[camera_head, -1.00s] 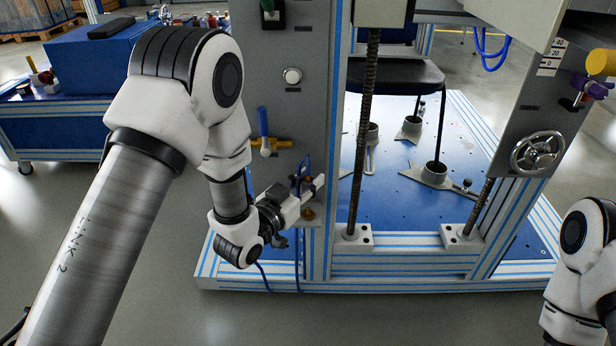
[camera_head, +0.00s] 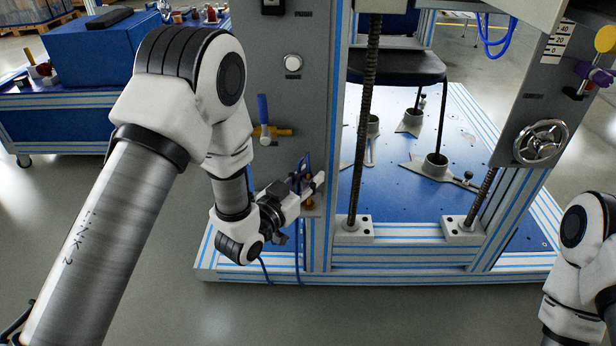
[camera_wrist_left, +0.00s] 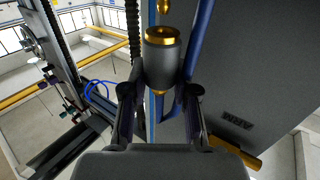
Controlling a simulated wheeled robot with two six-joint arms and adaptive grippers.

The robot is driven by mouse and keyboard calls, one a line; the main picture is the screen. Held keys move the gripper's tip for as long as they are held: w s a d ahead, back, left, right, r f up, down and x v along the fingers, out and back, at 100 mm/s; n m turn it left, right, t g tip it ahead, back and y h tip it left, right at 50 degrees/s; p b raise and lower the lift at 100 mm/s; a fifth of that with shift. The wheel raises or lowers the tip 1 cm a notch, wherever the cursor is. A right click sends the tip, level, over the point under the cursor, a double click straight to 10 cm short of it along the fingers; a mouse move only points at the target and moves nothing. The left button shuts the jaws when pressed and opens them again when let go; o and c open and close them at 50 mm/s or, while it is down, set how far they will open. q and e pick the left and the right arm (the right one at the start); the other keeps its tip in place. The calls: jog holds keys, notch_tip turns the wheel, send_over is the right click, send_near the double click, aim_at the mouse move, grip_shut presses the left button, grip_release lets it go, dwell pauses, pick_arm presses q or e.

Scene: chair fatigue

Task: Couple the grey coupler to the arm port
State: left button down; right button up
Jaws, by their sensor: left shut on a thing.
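In the left wrist view, the grey coupler (camera_wrist_left: 161,62) has a brass ring at its upper end and brass at its lower end. It sits between the two fingers of my left gripper (camera_wrist_left: 161,92), which is shut on it. A small brass fitting (camera_wrist_left: 163,6) shows at the top edge, in line with the coupler, with a visible gap in the picture. I cannot tell for certain whether it is the arm port. In the head view, my left gripper (camera_head: 308,187) is at the grey panel's lower edge, by a brass piece (camera_head: 310,203). My right gripper is out of view.
A blue hose (camera_wrist_left: 198,42) runs close beside the coupler. The grey panel (camera_wrist_left: 255,65) carries an inverted "ARM" label. A blue-handled valve (camera_head: 263,112) is above the gripper. A lead screw (camera_head: 363,120) stands to the right. Open floor lies in front.

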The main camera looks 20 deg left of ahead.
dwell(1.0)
pick_arm(q)
jog(key=shift+f+b, duration=0.75)
jog(key=shift+f, duration=0.75)
jog(key=c, duration=0.8)
grip_release()
jog(key=shift+s, duration=0.1)
jog(key=v, duration=1.2)
